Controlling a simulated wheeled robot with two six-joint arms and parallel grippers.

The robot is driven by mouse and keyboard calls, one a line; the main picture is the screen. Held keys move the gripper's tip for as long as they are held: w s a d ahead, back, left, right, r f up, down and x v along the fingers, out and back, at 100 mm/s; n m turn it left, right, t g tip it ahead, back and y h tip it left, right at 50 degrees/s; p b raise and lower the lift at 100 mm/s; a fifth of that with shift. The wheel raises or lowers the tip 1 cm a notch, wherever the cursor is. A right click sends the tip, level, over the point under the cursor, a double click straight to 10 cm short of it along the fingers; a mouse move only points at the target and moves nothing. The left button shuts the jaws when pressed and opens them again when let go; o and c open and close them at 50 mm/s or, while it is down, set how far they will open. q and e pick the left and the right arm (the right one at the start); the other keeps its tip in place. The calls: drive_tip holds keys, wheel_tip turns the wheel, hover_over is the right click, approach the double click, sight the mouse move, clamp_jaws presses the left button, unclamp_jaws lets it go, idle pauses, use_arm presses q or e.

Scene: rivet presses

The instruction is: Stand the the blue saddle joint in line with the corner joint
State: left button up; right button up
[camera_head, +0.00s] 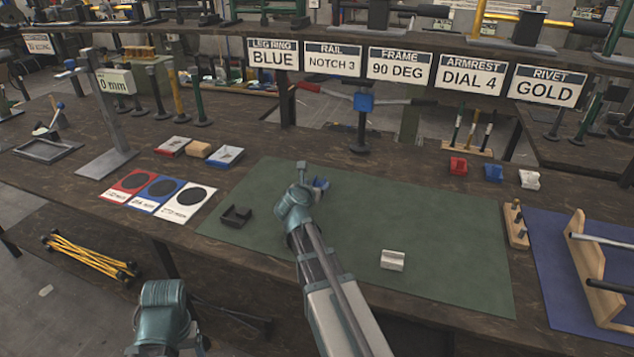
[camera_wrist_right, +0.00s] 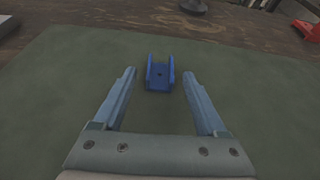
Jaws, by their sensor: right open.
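The blue saddle joint (camera_wrist_right: 160,80) is a U-shaped channel lying on the green mat, its open side up, in the right wrist view. In the head view it (camera_head: 321,184) is partly hidden behind my right gripper (camera_head: 304,188). My right gripper is open; in the wrist view its fingers reach toward the joint, one to each side, with gaps between. A dark angular bracket (camera_head: 236,216) lies at the mat's left and a whitish grooved block (camera_head: 392,260) at its front right; I cannot tell which is the corner joint. Part of my left arm shows at lower left; its fingers do not.
The green mat (camera_head: 450,225) is mostly bare to the right. Red (camera_head: 458,166), blue (camera_head: 493,173) and white (camera_head: 529,179) pieces stand behind it. Coloured cards (camera_head: 158,188) lie left; a wooden frame (camera_head: 590,265) stands right. A black post (camera_head: 361,130) rises behind the mat.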

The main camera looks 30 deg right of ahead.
drive_tip(key=p+v, duration=0.3)
drive_tip(key=v, duration=0.6)
drive_tip(key=shift+s+a+r, duration=0.15)
drive_tip(key=shift+s+a, duration=0.1)
drive_tip(key=shift+s, duration=0.05)
